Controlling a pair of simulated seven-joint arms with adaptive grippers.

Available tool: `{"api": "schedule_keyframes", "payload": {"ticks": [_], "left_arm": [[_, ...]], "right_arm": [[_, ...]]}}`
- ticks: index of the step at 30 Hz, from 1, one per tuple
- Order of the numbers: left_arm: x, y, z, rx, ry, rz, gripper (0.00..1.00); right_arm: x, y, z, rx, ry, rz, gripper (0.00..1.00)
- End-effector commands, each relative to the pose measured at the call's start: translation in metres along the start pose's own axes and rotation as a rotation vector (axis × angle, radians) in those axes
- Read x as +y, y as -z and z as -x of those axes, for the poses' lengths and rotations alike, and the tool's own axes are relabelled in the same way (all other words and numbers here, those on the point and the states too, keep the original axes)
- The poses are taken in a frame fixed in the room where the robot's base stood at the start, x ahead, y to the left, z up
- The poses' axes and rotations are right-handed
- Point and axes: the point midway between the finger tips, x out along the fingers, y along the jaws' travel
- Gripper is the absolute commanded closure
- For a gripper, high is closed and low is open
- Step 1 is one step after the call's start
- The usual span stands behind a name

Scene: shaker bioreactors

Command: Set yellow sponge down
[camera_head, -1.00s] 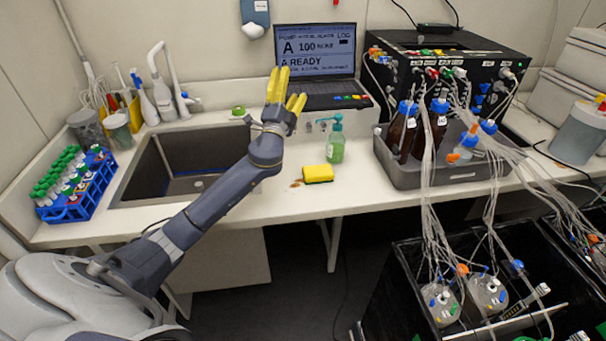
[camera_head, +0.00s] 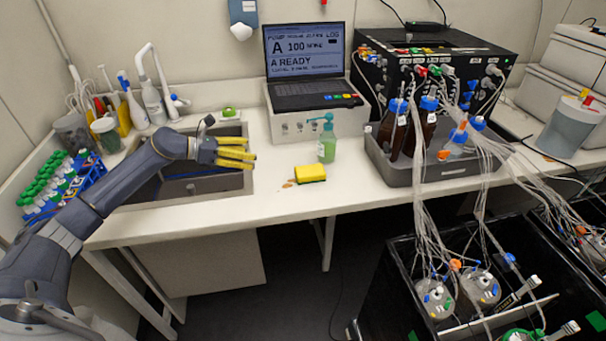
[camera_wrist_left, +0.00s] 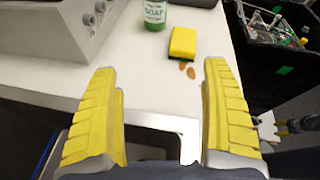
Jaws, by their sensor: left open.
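The yellow sponge (camera_head: 310,174) with a dark green underside lies flat on the white counter, near its front edge. Brown spots mark the counter beside it. In the left wrist view the sponge (camera_wrist_left: 183,42) lies ahead, beyond the fingertips and apart from them. My left gripper (camera_head: 252,153) has yellow fingers and is over the right side of the sink, to the left of the sponge. In the left wrist view my left gripper (camera_wrist_left: 160,95) has its fingers wide apart with nothing between them.
A green soap bottle (camera_head: 327,145) stands just behind the sponge, before the laptop (camera_head: 305,70). The sink (camera_head: 240,182) lies left, with a blue tube rack (camera_head: 85,185) beyond. A grey tray (camera_head: 450,172) with brown bottles stands right. Counter is clear between sponge and tray.

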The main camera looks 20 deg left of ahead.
Motion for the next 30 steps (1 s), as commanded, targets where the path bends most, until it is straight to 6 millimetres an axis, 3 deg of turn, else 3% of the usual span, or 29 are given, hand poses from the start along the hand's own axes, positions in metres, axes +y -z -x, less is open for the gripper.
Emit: {"api": "schedule_keyframes", "payload": {"ticks": [6, 13, 30], "left_arm": [[-0.026, 0.014, 0.002, 0.054, 0.120, -0.144, 0.18], [-0.030, 0.015, -0.008, 0.050, 0.133, -0.206, 0.18], [-0.042, 0.021, -0.102, 0.049, 0.131, -0.206, 0.18]], "right_arm": [[0.000, 0.000, 0.000, 0.000, 0.000, 0.000, 0.56], [0.000, 0.000, 0.000, 0.000, 0.000, 0.000, 0.56], [0.000, 0.000, 0.000, -0.001, 0.000, 0.000, 0.56]]}}
